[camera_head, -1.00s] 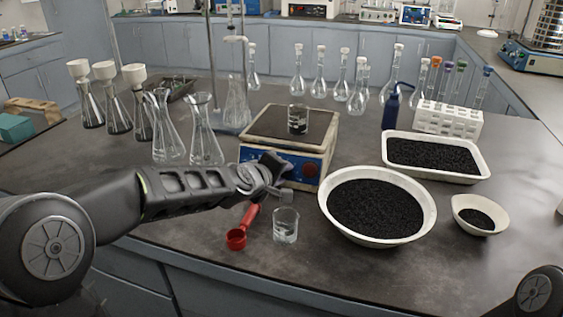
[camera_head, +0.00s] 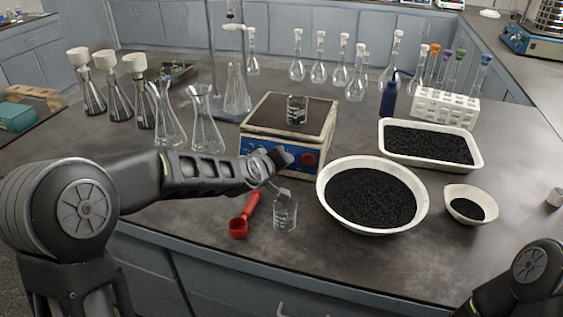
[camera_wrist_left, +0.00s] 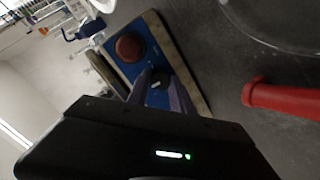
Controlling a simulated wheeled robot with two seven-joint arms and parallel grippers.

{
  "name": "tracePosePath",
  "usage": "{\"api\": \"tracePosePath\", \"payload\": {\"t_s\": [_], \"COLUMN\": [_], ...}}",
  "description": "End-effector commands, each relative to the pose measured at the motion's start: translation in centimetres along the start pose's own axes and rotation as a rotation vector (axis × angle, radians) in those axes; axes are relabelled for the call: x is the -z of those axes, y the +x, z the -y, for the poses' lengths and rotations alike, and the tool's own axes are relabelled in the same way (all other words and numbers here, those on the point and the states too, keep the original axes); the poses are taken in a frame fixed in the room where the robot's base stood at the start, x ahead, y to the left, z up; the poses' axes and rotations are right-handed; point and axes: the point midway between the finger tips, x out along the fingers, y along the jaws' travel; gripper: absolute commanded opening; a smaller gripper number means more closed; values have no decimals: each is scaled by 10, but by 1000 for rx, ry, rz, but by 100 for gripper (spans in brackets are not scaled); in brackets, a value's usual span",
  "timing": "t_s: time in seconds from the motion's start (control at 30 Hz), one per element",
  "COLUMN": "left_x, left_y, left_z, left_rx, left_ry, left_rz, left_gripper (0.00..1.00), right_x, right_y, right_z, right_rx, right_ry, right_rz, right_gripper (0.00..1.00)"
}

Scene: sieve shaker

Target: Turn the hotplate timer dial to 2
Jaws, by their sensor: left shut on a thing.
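The hotplate (camera_head: 262,122) has a dark top plate and a blue front panel, with a red round knob (camera_head: 309,159) on the panel's right. The red knob also shows in the left wrist view (camera_wrist_left: 130,47). My left gripper (camera_head: 283,158) is at the panel, left of the red knob in the head view, and covers part of it. In the left wrist view its fingers (camera_wrist_left: 161,92) are shut on the small dark timer dial (camera_wrist_left: 157,85), which has a pale mark. The dial's scale and its setting cannot be read. My right gripper is out of view.
A beaker (camera_head: 297,110) stands on the hotplate. A small beaker (camera_head: 285,214) and a red scoop (camera_head: 243,217) are just below my left gripper. A bowl of black grains (camera_head: 325,200) is to the right. Flasks (camera_head: 206,130) stand to the left.

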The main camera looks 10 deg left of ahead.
Motion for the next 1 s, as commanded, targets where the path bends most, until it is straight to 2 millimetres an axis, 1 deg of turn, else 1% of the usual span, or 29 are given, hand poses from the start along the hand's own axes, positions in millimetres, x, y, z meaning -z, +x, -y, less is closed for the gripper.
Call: {"api": "tracePosePath", "payload": {"t_s": [0.03,0.07,0.3,0.57,0.67,0.77,1.0], "left_x": [-1,-1,-1,0,1,1,2], "left_y": [0,0,0,-1,-6,-17,-57], "left_z": [1,1,1,0,0,-2,-2], "left_rx": [2,2,1,0,0,-1,-2], "left_ry": [-1,-1,-1,-1,-2,-1,-2], "left_rz": [3,3,1,0,0,0,0], "left_gripper": [0,29,49,49,49,49,49], "right_x": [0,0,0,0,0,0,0], "right_y": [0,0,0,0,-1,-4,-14], "right_z": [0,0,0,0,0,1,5], "right_rx": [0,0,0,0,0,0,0], "right_ry": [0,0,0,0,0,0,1], "right_rz": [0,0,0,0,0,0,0], "right_gripper": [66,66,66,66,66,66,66]}}
